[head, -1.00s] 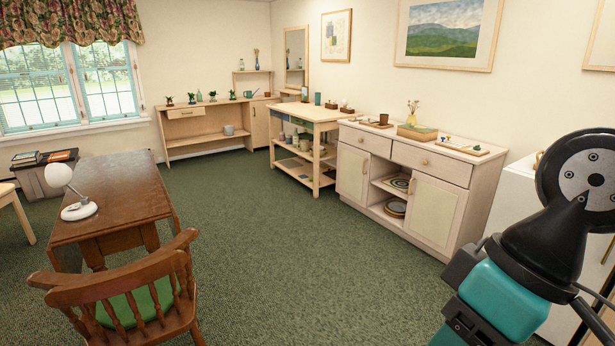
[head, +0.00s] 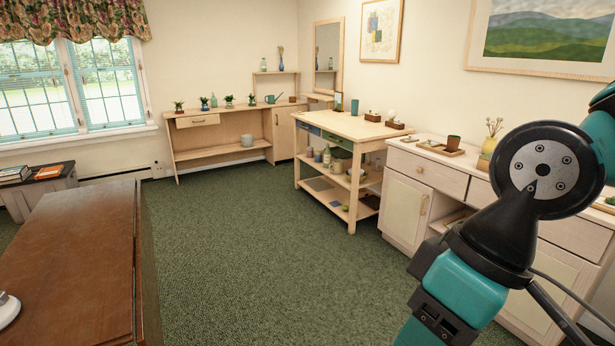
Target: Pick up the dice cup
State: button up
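A small dark cup (head: 453,143) stands on a wooden tray (head: 431,149) on top of the pale sideboard, at the right of the head view. It may be the dice cup, but it is too small to be sure. A teal cup-like vessel (head: 355,107) stands upright on the wooden cart further back. My arm crosses the right side of the view in front of the sideboard. My gripper is out of view.
The pale sideboard (head: 411,218) runs along the right wall, partly behind my arm. The wooden cart (head: 352,192) stands beyond it. A brown table (head: 75,262) is close on the left. Green carpet (head: 235,265) lies clear between them. A shelf unit (head: 220,150) stands at the back.

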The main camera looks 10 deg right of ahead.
aim_at(452, 140)
jog(key=z, duration=0.15)
jog(key=i, duration=2.25)
jog(key=z, duration=0.8)
jog(key=i, duration=2.3)
jog(key=z, duration=0.85)
jog(key=i, duration=0.3)
jog(key=u, duration=0.1)
